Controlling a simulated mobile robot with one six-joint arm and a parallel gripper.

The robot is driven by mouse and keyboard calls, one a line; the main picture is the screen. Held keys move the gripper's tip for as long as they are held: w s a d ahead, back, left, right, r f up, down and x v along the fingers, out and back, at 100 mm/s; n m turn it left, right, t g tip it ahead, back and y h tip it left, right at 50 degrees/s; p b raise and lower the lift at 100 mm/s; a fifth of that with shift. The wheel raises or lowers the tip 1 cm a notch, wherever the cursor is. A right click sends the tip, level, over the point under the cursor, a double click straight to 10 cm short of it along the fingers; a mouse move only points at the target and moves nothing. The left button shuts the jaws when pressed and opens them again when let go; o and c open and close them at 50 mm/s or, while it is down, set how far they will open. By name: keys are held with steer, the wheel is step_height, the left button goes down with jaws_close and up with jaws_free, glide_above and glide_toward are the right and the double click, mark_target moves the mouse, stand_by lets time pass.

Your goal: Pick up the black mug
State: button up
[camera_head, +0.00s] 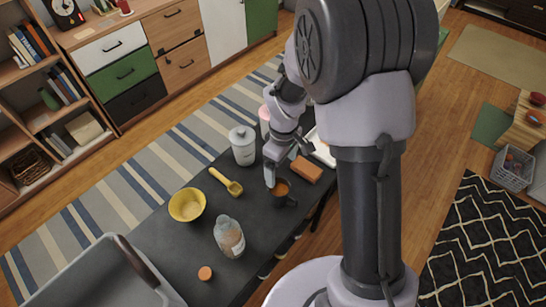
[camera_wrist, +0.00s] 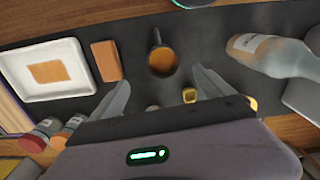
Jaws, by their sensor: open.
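The black mug (camera_head: 290,201) stands on the dark table, with an orange-brown inside and a dark handle. In the wrist view the mug (camera_wrist: 162,60) is just beyond the fingertips, near the middle between them, with its handle pointing away from my gripper. My gripper (camera_head: 272,178) is over the table at the mug's left side in the head view. In the wrist view its two fingers (camera_wrist: 163,86) are spread apart with nothing held between them. Part of the mug is hidden by my gripper in the head view.
An orange block (camera_head: 306,169) lies close to the mug, with a white tray (camera_wrist: 20,72) beyond it. A bottle (camera_head: 229,238), yellow bowl (camera_head: 186,205), yellow scoop (camera_head: 227,182) and white canister (camera_head: 242,147) also stand around. A grey bin (camera_head: 85,265) is at lower left.

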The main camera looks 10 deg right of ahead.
steer(key=b, duration=0.5)
glide_above(281, 189)
steer(key=s+a, duration=0.1)
steer(key=s, duration=0.2)
steer(key=f, duration=1.1)
steer(key=shift+s+a+f, duration=0.1)
steer(key=shift+s+f, duration=0.1)
steer(key=shift+f, duration=0.05)
step_height(281, 189, down, 5)
steer(key=shift+f+b, duration=0.1)
steer(key=shift+b, duration=1.05)
steer(key=shift+r, duration=0.2)
steer(key=shift+c, duration=0.2)
steer(key=c, duration=1.9)
